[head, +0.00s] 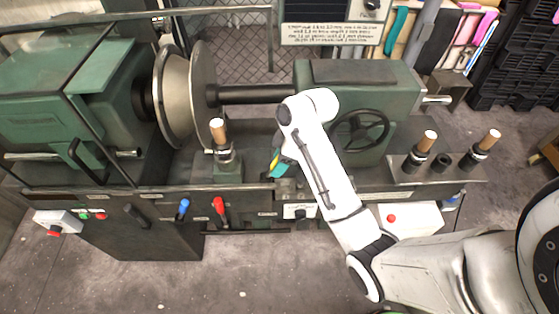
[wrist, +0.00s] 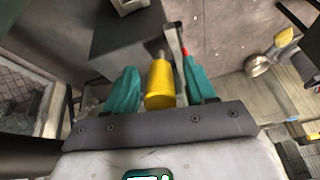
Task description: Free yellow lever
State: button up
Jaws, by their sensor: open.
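The yellow lever (wrist: 160,85) shows as a thick yellow cylinder with a short metal stem in the wrist view. My gripper (wrist: 164,88) has its two teal fingers open, one on each side of the lever. The lever stands between them, with a narrow gap visible on the right; contact on the left cannot be told. In the head view my gripper (head: 279,163) is at the front of the green lathe, and only a sliver of yellow shows beside the teal finger.
The green lathe (head: 360,75) fills the back. A red lever (head: 219,206) and a blue lever (head: 184,207) are on its front, left of my gripper. A wooden-handled post (head: 218,132) stands upright just left of it. The floor in front is clear.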

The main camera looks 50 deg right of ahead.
grip_shut()
dwell(0.6)
